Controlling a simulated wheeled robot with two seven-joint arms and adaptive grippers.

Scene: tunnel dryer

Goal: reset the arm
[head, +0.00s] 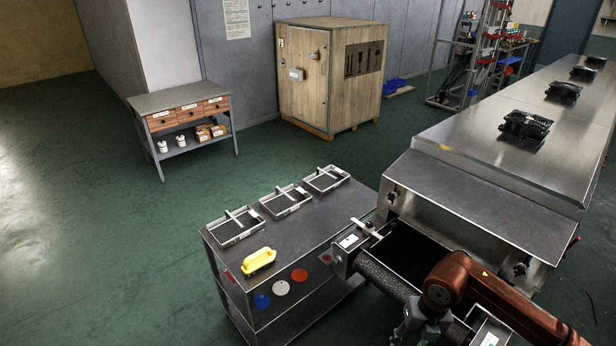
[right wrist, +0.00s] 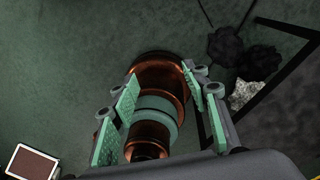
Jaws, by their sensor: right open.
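My right arm (head: 465,285), reddish-brown, comes in at the lower right in the head view, bent over the dryer's near belt end. Its grey gripper (head: 420,322) shows only partly at the bottom edge there. In the right wrist view my right gripper (right wrist: 162,108) is open, with its green pads apart. A copper and green rounded body, which looks like one of my own arm links, shows behind and between the pads; I see nothing gripped. My left gripper is in neither view.
The tunnel dryer (head: 485,190) fills the right side, its dark belt (head: 385,275) beside my arm. A drawer bench (head: 183,100) and wooden cabinet (head: 330,75) stand behind. Green floor lies open at left.

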